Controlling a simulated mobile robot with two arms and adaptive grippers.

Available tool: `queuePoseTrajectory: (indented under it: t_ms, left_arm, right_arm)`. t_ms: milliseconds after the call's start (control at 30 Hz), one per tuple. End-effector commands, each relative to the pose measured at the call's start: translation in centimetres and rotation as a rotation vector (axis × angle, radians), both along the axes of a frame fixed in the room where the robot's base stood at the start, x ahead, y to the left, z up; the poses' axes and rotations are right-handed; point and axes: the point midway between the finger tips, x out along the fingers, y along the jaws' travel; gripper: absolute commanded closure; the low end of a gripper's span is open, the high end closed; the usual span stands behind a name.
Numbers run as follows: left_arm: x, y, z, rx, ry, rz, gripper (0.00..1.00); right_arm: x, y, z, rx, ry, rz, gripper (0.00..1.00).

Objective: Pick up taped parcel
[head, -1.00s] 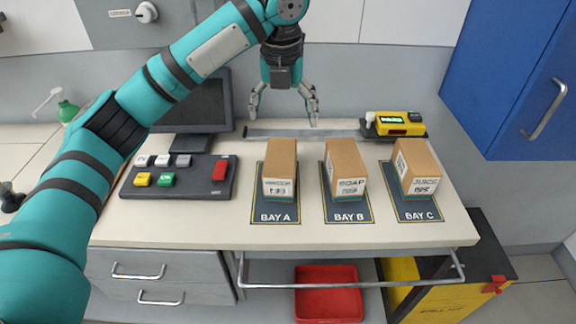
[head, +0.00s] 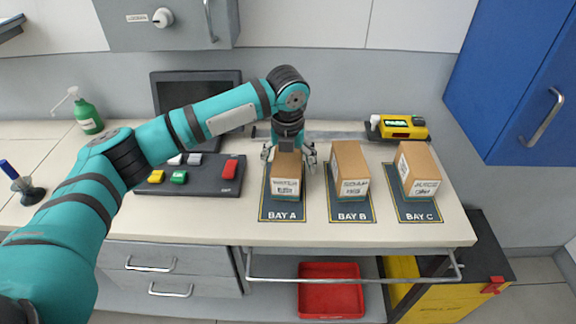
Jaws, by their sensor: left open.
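Three brown cardboard parcels stand on dark bay mats on the counter. The parcel on BAY A (head: 286,188) has a white label that appears to read WATER. The parcel on BAY B (head: 350,168) reads SOAP, and the parcel on BAY C (head: 418,172) reads JUICE. I cannot tell from this view which one is taped. My left gripper (head: 288,160) points down over the BAY A parcel, open, with one finger on each side of its far end. The gripper hides the back of that parcel's top; I cannot tell if the fingers touch it. My right gripper is not in view.
A button panel (head: 205,186) lies left of BAY A, with a dark monitor (head: 170,92) behind it. A yellow device (head: 402,127) sits at the back right. A blue cabinet (head: 505,70) hangs at the right. A red bin (head: 330,292) is below the counter.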

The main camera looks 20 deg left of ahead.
Motion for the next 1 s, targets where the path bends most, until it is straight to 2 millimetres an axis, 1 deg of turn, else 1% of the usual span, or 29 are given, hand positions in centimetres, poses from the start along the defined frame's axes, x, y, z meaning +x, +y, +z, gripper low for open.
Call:
queuePoseTrajectory:
  t_ms: [33, 100, 200, 300, 467, 800, 1000]
  left_arm:
    - [0.0, 0.2, -0.5, 0.002, 0.002, 0.0, 0.08]
    - [0.2, 0.2, -1.6, 0.001, 0.002, 0.0, 0.08]
    - [0.3, 0.2, -2.5, 0.0, 0.0, -0.001, 0.08]
    - [0.4, 0.2, -2.8, 0.0, -0.001, -0.001, 0.08]
    - [0.4, 0.2, -2.8, 0.0, -0.001, -0.001, 0.08]
    - [0.3, 0.2, -2.7, 0.0, -0.001, -0.001, 0.52]
    - [0.4, 0.2, -2.7, -0.001, -0.001, -0.001, 0.78]
  right_arm:
    - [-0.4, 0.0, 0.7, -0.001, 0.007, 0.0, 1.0]
    - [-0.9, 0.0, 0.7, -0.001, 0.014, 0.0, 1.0]
    - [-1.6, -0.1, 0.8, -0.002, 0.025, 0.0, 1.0]
    - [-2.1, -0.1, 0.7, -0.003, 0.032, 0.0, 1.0]
    - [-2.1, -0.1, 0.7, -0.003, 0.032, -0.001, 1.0]
    - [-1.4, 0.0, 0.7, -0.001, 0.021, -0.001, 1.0]
    - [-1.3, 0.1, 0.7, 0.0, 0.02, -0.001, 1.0]
